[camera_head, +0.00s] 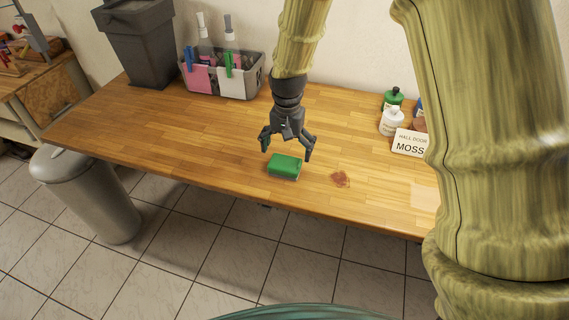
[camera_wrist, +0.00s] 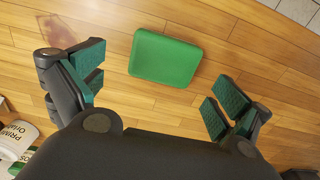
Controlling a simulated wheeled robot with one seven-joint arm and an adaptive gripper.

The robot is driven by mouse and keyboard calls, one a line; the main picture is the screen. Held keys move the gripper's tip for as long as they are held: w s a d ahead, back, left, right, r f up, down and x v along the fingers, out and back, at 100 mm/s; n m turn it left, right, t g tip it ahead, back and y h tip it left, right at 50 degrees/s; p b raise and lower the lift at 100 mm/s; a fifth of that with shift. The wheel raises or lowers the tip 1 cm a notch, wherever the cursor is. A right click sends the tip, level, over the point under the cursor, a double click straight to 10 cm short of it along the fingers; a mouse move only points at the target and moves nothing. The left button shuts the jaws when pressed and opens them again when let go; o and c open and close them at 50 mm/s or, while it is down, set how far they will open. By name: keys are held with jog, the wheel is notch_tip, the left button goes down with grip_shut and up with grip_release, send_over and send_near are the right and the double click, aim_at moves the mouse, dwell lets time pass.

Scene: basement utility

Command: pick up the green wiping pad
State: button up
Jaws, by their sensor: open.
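The green wiping pad (camera_head: 284,166) lies flat on the wooden worktop, close to its front edge. In the wrist view the pad (camera_wrist: 166,58) is a green block with rounded corners, lying just ahead of the fingers and between their lines. My gripper (camera_head: 287,150) is open and empty above the worktop, just behind and over the pad. In the wrist view its two fingers (camera_wrist: 155,95) stand wide apart, one on each side, with teal ribbed pads. No finger appears to touch the pad.
A reddish-brown stain (camera_head: 340,179) marks the wooden worktop (camera_head: 180,130) right of the pad. Bottles (camera_head: 392,121) and a "MOSS" sign (camera_head: 410,143) stand farther right. A grey caddy (camera_head: 238,82) and dark bin (camera_head: 143,40) stand at the back left. A metal bin (camera_head: 90,195) stands on the floor.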

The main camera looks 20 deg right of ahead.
aim_at(285, 162)
jog(key=shift+w+f, duration=0.15)
jog(key=shift+f, duration=0.5)
jog(key=shift+s+a+f, duration=0.1)
jog(key=shift+s, duration=0.1)
jog(key=shift+f+p, duration=0.2)
jog(key=shift+p, duration=0.25)
jog(key=shift+w+a+f+p, duration=0.15)
jog(key=shift+f+p, duration=0.25)
jog(key=shift+f, duration=0.2)
jog(key=shift+w+f+p, duration=0.1)
jog(key=shift+f+p, duration=0.25)
jog(key=shift+f, duration=0.2)
jog(key=shift+f+p, duration=0.35)
jog(key=shift+f, duration=0.85)
jog(key=c, duration=0.9)
